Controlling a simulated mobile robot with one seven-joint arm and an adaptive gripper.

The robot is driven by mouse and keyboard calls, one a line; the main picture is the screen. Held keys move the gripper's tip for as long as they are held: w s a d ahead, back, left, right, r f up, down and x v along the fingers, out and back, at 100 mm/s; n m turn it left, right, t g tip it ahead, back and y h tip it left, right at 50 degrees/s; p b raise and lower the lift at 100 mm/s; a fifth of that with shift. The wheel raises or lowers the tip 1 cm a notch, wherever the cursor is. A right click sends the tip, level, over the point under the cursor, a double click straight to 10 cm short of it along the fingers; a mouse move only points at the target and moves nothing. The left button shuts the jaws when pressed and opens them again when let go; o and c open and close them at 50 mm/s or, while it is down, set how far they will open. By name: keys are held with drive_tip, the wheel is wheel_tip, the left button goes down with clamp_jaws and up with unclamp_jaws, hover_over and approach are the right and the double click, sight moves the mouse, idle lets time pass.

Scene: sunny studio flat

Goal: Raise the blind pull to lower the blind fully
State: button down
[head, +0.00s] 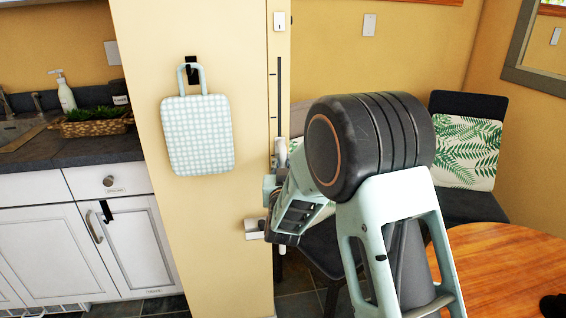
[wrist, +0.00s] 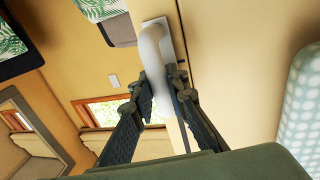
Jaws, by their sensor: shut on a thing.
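The blind pull is a pale, rounded white handle (wrist: 153,45) in the wrist view, standing between my two dark fingertips. My gripper (wrist: 158,82) is shut on it, with a finger on each side. In the head view my gripper (head: 270,188) is at the edge of the yellow wall, at the lower part of a dark vertical rail (head: 280,90). A white part (head: 281,150) shows just above it there. My wrist and forearm hide much of the grip in the head view. The blind itself cannot be made out.
A checked pad (head: 198,135) hangs on the wall left of the rail. A small white fitting (head: 255,229) juts out just below my gripper. Chairs with leaf-patterned cushions (head: 468,152) and a round wooden table (head: 515,265) stand at right. A kitchen counter (head: 75,152) is at left.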

drive_tip(key=shift+r, duration=0.1)
wheel_tip(320, 180, up, 25)
drive_tip(key=p, duration=0.9)
drive_tip(key=c, duration=1.9)
unclamp_jaws()
drive_tip(key=shift+f, duration=0.25)
drive_tip(key=s+d, duration=0.1)
drive_tip(key=s, duration=1.1)
